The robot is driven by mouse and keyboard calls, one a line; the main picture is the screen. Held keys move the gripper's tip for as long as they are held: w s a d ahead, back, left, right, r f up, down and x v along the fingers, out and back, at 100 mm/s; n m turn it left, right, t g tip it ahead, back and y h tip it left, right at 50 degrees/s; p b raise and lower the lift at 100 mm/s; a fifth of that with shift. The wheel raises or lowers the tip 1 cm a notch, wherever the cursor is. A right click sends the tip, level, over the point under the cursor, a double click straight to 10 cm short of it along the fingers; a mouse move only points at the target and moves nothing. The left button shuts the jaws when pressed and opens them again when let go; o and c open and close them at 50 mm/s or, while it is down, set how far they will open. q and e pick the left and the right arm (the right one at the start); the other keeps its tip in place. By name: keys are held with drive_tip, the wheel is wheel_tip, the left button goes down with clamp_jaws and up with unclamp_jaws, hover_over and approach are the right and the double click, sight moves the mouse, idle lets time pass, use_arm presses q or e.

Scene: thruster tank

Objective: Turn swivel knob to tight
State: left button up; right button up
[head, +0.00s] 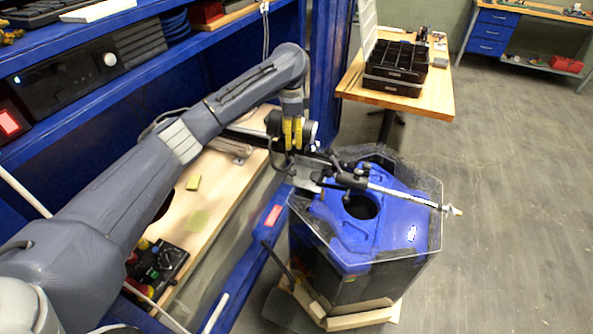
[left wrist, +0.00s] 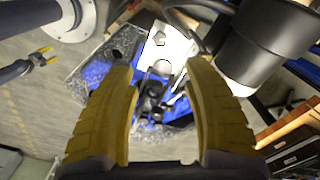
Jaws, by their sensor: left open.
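In the head view the clamp (head: 318,165) is partly covered by the gripper. Far off in the left wrist view, two small yellow tips (left wrist: 42,57) look like my right gripper.
The blue-topped tank (head: 400,222) has a clear rim and a dark round opening. A thin metal rod (head: 405,198) reaches right across it. A blue shelf frame (head: 325,75) stands close behind the arm. The floor (head: 510,230) to the right is clear.

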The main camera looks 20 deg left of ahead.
sight(293, 171)
use_arm(q)
wheel_tip(293, 171, down, 15)
drive_tip(key=shift+f, duration=0.1)
idle(0.4)
clamp_jaws()
idle(0.5)
